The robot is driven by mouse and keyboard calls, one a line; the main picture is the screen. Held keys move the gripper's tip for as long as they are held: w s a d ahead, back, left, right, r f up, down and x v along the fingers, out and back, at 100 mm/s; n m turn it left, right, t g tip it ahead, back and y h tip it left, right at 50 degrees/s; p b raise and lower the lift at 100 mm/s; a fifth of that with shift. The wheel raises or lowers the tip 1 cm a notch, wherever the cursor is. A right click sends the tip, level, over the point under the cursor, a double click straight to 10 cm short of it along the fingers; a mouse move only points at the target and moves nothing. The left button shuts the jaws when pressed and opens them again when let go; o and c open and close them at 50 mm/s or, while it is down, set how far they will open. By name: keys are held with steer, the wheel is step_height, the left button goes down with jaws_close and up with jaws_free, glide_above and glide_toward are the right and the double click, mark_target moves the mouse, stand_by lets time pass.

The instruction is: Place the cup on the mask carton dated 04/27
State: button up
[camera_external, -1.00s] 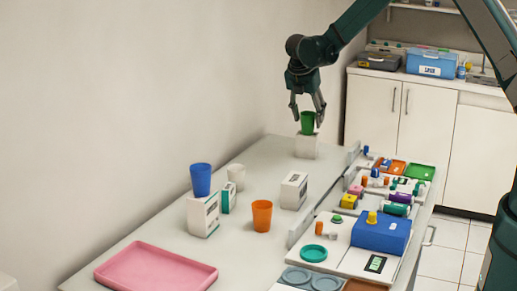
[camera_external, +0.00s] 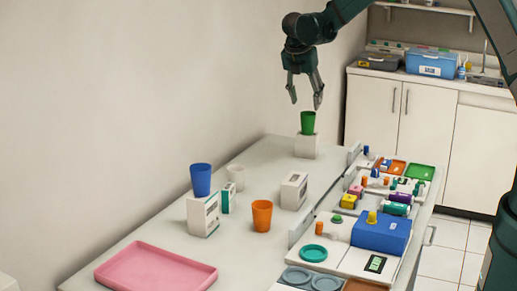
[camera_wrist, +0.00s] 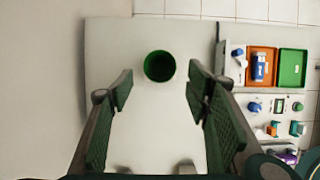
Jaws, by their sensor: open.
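A green cup (camera_external: 308,123) stands upright on a white carton (camera_external: 306,146) at the far end of the table. My gripper (camera_external: 306,103) is open and empty above the green cup, apart from it. The wrist view looks down on the cup (camera_wrist: 160,66), beyond and between the open fingers (camera_wrist: 160,85). A blue cup (camera_external: 201,180) stands on another white carton (camera_external: 203,215). Another white carton (camera_external: 294,190) stands near the middle. The dates on the cartons are too small to read.
A pink tray (camera_external: 156,268) lies at the near left. A small teal-and-white box (camera_external: 229,197) stands by the blue cup's carton. A blue box (camera_external: 381,233) and several small items fill the right side, behind a low grey rail (camera_external: 318,207).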

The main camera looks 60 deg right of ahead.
steer(key=shift+v, duration=2.05)
steer(key=s+a+r+m+t+y, duration=0.1)
steer(key=s+a+r+m, duration=0.2)
steer(key=s+a+r, duration=0.45)
steer(key=s+a+r+m+t, duration=0.25)
steer(key=s+a+r, duration=0.2)
steer(key=a, duration=0.55)
steer(key=s+a+r+m+t+y, duration=0.1)
steer(key=s+a+r+m, duration=0.2)
steer(key=s+a+r, duration=0.45)
steer(key=s+a+f+m+t+y, duration=0.2)
steer(key=s+a+m, duration=0.7)
steer(key=s+a, duration=1)
step_height(320, 180, down, 2)
steer(key=shift+s+f+t+y, duration=0.2)
steer(key=shift+s+t+y, duration=0.15)
steer(key=shift+s, duration=0.75)
